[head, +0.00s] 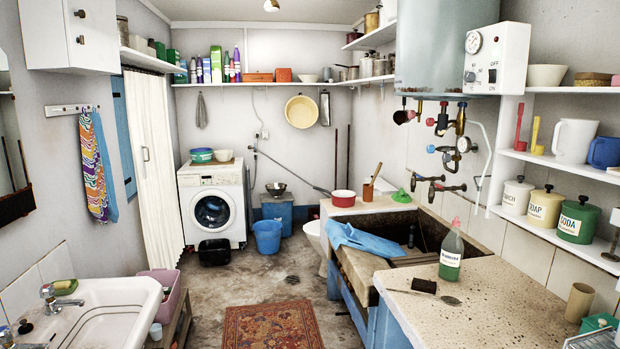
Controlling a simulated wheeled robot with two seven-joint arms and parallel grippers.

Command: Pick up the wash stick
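I cannot tell for sure which thing is the wash stick. A short wooden stick (376,172) stands tilted in a small brown pot (367,192) at the far end of the stone washtrough (362,268). Two long dark rods (335,152) lean upright against the back wall, right of the washing machine. A blue cloth (362,238) hangs over the trough's edge and hides part of the basin. Neither of my grippers shows in the head view.
A green bottle (451,256), a dark block (424,285) and a spoon (451,300) are on the speckled counter (480,318). A red-rimmed pan (344,198) sits beside the brown pot. A white sink (95,312) is at left.

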